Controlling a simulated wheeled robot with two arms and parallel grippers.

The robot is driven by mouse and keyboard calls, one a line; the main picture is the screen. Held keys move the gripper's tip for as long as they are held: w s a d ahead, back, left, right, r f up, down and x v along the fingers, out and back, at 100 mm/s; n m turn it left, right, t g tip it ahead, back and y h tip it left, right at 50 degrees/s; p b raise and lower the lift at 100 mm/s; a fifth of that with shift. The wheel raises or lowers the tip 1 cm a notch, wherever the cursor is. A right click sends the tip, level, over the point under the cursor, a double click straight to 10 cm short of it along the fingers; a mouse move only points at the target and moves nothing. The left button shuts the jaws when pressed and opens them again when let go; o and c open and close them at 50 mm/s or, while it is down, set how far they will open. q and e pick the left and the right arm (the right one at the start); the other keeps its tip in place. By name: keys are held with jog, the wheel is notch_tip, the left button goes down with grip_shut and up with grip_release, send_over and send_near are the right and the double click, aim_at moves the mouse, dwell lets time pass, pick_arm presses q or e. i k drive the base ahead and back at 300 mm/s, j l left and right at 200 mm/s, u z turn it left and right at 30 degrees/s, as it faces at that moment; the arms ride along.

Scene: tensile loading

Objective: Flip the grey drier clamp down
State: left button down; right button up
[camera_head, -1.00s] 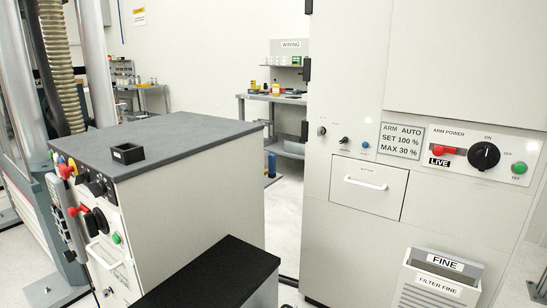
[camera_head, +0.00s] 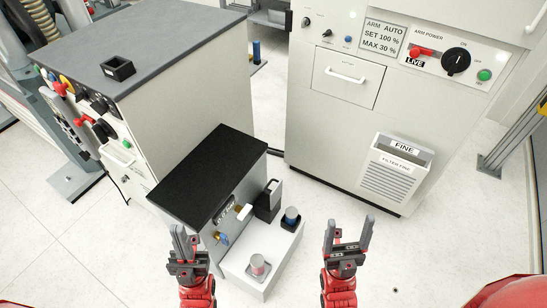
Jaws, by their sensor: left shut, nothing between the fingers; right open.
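A low unit with a black top (camera_head: 213,172) stands on the floor in the middle of the head view. Its front has a gauge panel, a brass-coloured fitting and a white block. A low white base (camera_head: 258,257) in front carries a dark upright bracket (camera_head: 268,201), a blue-topped cylinder in a black holder (camera_head: 291,218) and a pinkish cylinder (camera_head: 258,267). I cannot tell which part is the grey drier clamp. My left gripper (camera_head: 186,240) is shut and empty, left of the base. My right gripper (camera_head: 348,230) is open and empty, right of the base.
A grey-topped cabinet (camera_head: 130,45) with knobs and a small black box (camera_head: 117,68) stands at the left. A tall cabinet (camera_head: 330,120) with a "FINE" filter box (camera_head: 392,165) stands at the back right. Floor (camera_head: 80,245) is clear at the left and right.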

aim_at(276, 193)
jog(key=j+z, duration=0.2)
jog(key=z, duration=0.25)
jog(key=j+z, duration=0.2)
jog(key=z, duration=0.25)
jog(key=k+j+z, duration=0.15)
jog(key=j, duration=0.25)
jog(key=j+z, duration=0.15)
jog(key=j, duration=0.25)
jog(key=k+j+z, duration=0.15)
jog(key=j, duration=0.25)
jog(key=k+j+z, duration=0.1)
jog(key=j, duration=0.25)
jog(key=k+j+z, duration=0.15)
jog(key=k+j, duration=1)
jog(key=k+l, duration=0.1)
jog(key=k, duration=0.9)
jog(key=i+u, duration=0.1)
jog(key=u, duration=0.35)
jog(key=i+l+u, duration=0.55)
jog(key=l, duration=0.2)
jog(key=i+l+u, duration=0.3)
jog(key=l, duration=0.2)
jog(key=i+l, duration=0.15)
jog(key=l, duration=0.15)
jog(key=i+l, duration=0.1)
jog(key=l, duration=0.2)
jog(key=i+l, duration=0.15)
jog(key=l, duration=0.15)
jog(key=i+l, duration=0.1)
jog(key=l, duration=0.2)
